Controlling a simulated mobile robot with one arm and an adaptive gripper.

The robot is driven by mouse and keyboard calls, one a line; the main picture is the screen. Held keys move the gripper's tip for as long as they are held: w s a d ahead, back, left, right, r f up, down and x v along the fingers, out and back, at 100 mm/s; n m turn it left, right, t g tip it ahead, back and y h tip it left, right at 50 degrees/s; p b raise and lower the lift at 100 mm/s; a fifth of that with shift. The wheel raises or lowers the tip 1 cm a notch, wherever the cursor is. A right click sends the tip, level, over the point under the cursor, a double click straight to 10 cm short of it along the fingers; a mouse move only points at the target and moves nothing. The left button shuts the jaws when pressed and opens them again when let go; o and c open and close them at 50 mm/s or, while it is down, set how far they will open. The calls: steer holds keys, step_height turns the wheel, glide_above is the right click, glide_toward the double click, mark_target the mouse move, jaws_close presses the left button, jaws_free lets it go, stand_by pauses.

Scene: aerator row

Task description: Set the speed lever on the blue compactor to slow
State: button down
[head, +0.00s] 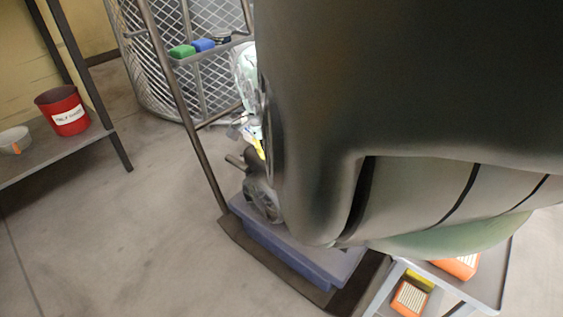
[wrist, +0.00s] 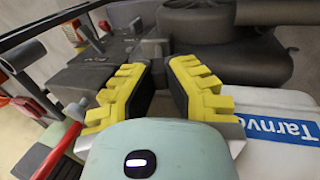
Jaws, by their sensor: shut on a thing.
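In the wrist view my gripper (wrist: 160,68), with yellow-backed fingers and dark pads, is closed in on a small grey part (wrist: 152,47) of a dark grey machine (wrist: 100,70). The fingers hide much of this part, and I cannot tell for sure that it is the speed lever. In the head view my arm covers most of the machine. A blue-violet base (head: 270,246) shows below my arm, with grey machine parts (head: 262,200) above it. No slow marking can be read.
A white panel lettered "Tarnv" (wrist: 265,120) is close right of my fingers. Red bars (wrist: 55,150) and small levers (wrist: 78,30) stand at left. A dark post (head: 185,105), a mesh cage (head: 160,75) and a cart with orange boxes (head: 410,299) surround it.

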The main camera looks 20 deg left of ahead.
stand_by(0.4)
steer(key=c, duration=1)
jaws_free()
steer(key=shift+d, duration=0.15)
steer(key=v, duration=0.7)
steer(key=shift+r, duration=0.2)
steer(key=shift+o, duration=0.4)
